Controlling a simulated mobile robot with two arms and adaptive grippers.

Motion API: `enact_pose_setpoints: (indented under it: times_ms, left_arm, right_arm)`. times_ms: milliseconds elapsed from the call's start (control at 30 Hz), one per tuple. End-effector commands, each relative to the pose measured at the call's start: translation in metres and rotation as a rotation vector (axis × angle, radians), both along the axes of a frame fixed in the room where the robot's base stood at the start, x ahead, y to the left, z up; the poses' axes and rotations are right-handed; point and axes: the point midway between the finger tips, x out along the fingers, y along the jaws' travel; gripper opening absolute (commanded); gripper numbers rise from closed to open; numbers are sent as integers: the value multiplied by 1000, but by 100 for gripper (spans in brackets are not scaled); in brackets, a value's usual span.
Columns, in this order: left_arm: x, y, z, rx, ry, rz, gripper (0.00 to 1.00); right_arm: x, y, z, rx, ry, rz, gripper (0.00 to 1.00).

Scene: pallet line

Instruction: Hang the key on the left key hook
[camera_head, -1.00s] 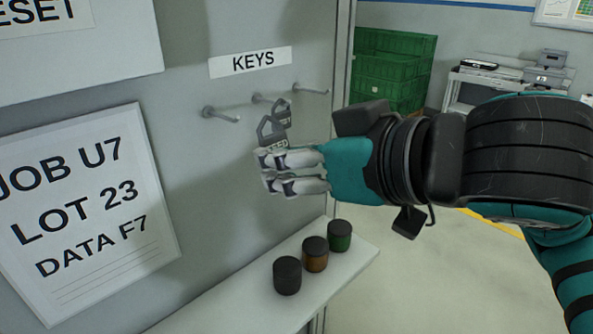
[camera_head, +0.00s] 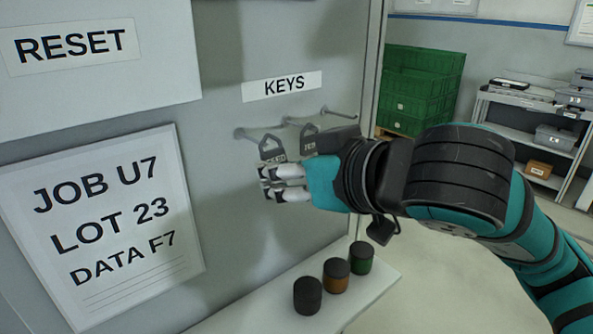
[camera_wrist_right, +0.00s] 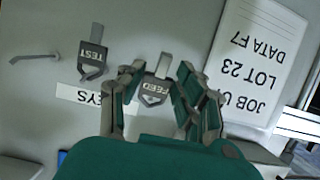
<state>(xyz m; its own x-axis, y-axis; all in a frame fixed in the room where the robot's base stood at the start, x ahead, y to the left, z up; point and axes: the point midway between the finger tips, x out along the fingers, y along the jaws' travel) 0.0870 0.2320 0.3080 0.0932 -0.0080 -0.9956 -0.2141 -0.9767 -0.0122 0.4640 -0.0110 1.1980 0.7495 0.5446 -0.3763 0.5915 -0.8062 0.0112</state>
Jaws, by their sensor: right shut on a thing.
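My right gripper (camera_head: 268,182) is shut on a grey key tag (camera_head: 272,151), held upright with its loop at the top. In the right wrist view this tag (camera_wrist_right: 154,91) reads FEED and sits between the fingers. The left key hook (camera_head: 241,133) sticks out of the panel, and its tip meets the tag's loop in the picture. I cannot tell whether the loop is around the peg or in front of it. Another tag, TEST (camera_wrist_right: 92,56), hangs on the middle hook (camera_head: 290,122). My left gripper is not in view.
The right hook (camera_head: 330,111) is bare. A KEYS label (camera_head: 282,86) is above the hooks. Below, a shelf (camera_head: 240,318) bears a black jar (camera_head: 307,296), an orange jar (camera_head: 336,276) and a green jar (camera_head: 362,258). Green crates (camera_head: 420,88) stand behind at right.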

Motion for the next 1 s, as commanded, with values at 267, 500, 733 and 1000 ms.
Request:
enact_pose_setpoints:
  times_ms: [267, 500, 733, 1000]
  left_arm:
    - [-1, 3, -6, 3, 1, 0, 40]
    - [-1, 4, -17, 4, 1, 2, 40]
    - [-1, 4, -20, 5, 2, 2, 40]
    - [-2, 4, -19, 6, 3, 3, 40]
  right_arm:
    - [12, 8, -7, -1, 0, -2, 5]
    - [17, 12, -9, 0, -1, -2, 5]
    - [17, 12, -9, 0, 0, -1, 5]
    - [18, 12, -8, 0, 0, -1, 5]
